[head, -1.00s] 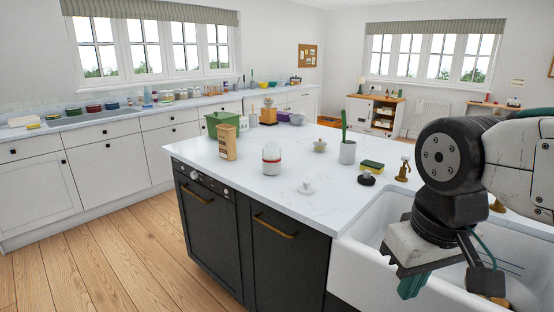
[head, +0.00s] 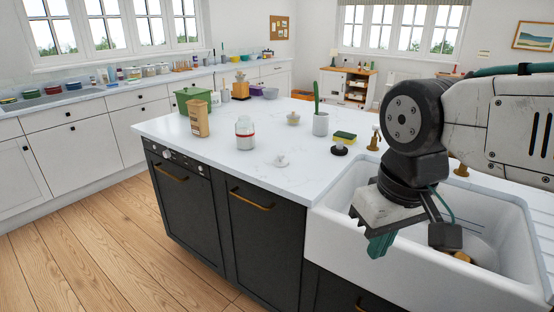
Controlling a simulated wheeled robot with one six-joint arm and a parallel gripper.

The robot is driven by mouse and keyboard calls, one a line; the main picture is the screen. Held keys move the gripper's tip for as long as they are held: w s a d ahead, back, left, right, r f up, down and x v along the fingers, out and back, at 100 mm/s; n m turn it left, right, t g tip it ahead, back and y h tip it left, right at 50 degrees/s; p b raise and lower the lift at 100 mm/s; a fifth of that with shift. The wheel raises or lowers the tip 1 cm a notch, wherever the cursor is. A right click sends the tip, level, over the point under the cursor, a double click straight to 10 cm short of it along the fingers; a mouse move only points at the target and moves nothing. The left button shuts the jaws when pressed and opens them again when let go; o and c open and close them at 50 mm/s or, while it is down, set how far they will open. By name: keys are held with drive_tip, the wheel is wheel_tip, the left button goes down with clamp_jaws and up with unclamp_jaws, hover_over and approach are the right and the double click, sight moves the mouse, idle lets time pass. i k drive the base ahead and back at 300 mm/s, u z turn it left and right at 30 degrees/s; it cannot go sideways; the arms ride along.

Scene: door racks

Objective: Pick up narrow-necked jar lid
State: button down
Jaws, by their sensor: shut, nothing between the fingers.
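A small white lid with a knob (head: 281,161) lies on the white island worktop, near its front edge. A clear jar with a red band and a narrower top (head: 245,132) stands upright behind it to the left; I cannot tell for sure that the lid belongs to it. My gripper (head: 381,244) points down with teal fingertips close together. It is empty and hangs over the front left part of the sink, to the right of the lid and well apart from it. The lid is in plain sight.
A brown carton (head: 198,118), green bin (head: 190,97), cream pot (head: 293,118), grey cup with a green utensil (head: 320,125), dark round knobbed thing (head: 339,149) and sponge (head: 345,138) stand on the worktop. The white sink (head: 325,225) lies right. Worktop around the lid is clear.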

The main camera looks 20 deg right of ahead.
sight(280, 162)
drive_tip(key=u, duration=0.05)
drive_tip(key=k, duration=0.35)
drive_tip(key=u, duration=1)
drive_tip(key=i, duration=1.8)
drive_tip(key=z, duration=0.8)
drive_tip(key=i, duration=0.5)
drive_tip(key=z, duration=0.45)
